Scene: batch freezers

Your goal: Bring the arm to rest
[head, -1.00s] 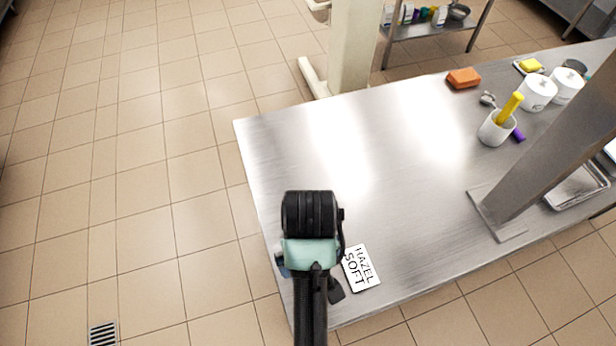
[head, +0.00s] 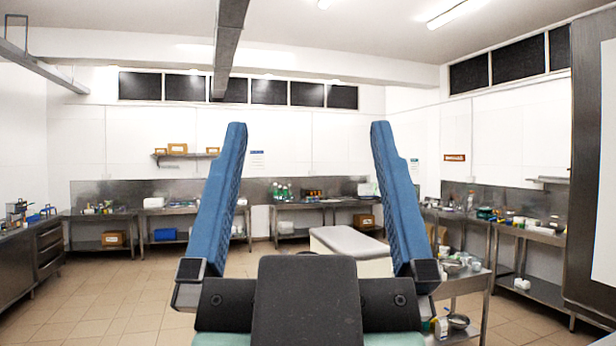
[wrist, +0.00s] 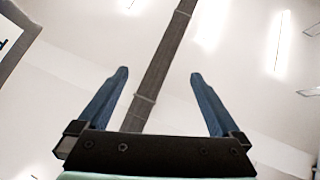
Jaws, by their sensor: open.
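My gripper (head: 308,125) stands large and close in the head view, its two blue fingers pointing up and spread wide apart. It is open, with nothing between the fingers except the far wall and a ceiling beam behind. In the wrist view my gripper (wrist: 158,73) also shows open and empty, aimed up at the pale ceiling. The dark gripper body fills the bottom middle of the head view and hides part of the floor. The rest of the arm is not in view.
Steel benches with small items line the back wall (head: 280,145) and the right side. A drawer cabinet (head: 35,255) is at the left. Tiled floor (head: 120,300) is clear at left. A dark ceiling beam (wrist: 165,50) runs overhead.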

